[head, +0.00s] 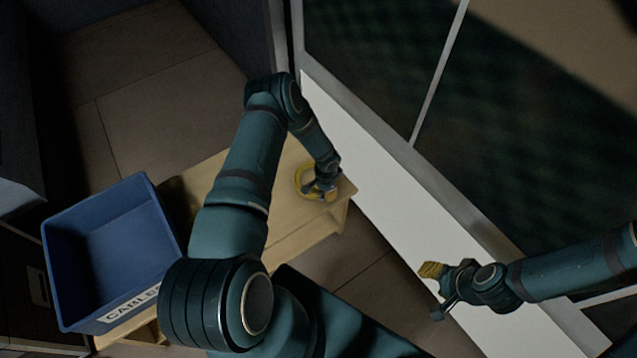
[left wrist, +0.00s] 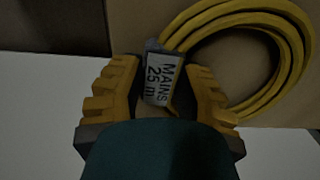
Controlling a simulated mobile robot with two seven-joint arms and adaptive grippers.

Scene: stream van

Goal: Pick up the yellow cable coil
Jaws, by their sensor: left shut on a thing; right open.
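The yellow cable coil (head: 303,181) lies near the right end of a wooden bench, partly hidden by my left gripper in the head view. In the left wrist view the coil (left wrist: 301,50) is a ring of several yellow loops, with a grey tag (left wrist: 161,78) reading "MAINS 25 m" at its side. My left gripper (head: 322,190) is at the coil's near right side, shut on the coil at the tag; its yellow ridged fingers stand either side of the tag in the left wrist view (left wrist: 160,90). My right gripper (head: 432,292) is open and empty, right of the bench.
A blue crate (head: 60,262) labelled "CABLES" stands on the left end of the wooden bench (head: 290,232). A white ledge (head: 385,190) runs along the window wall at the right. Bare bench top lies between crate and coil, partly behind my left arm.

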